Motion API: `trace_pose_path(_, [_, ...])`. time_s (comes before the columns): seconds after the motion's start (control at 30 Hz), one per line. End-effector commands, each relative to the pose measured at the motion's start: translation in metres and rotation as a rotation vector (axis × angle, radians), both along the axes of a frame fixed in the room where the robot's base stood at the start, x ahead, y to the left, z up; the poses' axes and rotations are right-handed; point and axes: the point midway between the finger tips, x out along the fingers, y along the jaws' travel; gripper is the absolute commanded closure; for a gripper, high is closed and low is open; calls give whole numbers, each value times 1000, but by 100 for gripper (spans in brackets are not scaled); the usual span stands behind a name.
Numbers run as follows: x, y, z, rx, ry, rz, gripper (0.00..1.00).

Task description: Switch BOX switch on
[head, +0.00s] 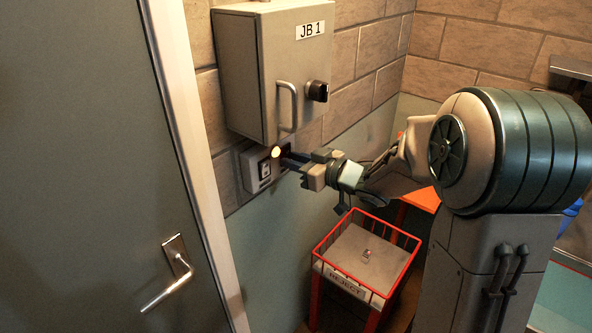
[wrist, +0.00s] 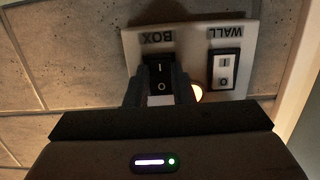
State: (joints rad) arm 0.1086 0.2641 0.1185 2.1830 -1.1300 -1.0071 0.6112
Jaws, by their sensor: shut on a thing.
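The switch plate (head: 250,172) is on the wall under the grey JB 1 box. In the wrist view the plate (wrist: 191,36) appears upside down, with BOX on the left and WALL on the right. The BOX switch (wrist: 160,73) is a black rocker marked I and O; I cannot tell which end is pressed in. My gripper (wrist: 160,86) is shut on it, one finger at each side. In the head view my gripper (head: 286,159) reaches the plate from the right and hides the BOX switch. The WALL switch (wrist: 224,70) is a white rocker, clear of the fingers.
A lamp (head: 275,152) glows at the plate, close to my fingers. The JB 1 box (head: 262,75) with handle and black knob juts out just above. A red wire REJECT basket (head: 345,278) stands below. A grey door (head: 85,170) is at left.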

Motion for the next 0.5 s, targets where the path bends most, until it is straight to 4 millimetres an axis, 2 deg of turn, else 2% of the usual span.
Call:
trace_pose_path(0.43, [0,0,-1,18,-13,0,100])
trace_pose_path(0.47, [0,0,-1,18,-13,0,70])
trace_pose_path(0.5, [0,0,-1,18,-13,0,59])
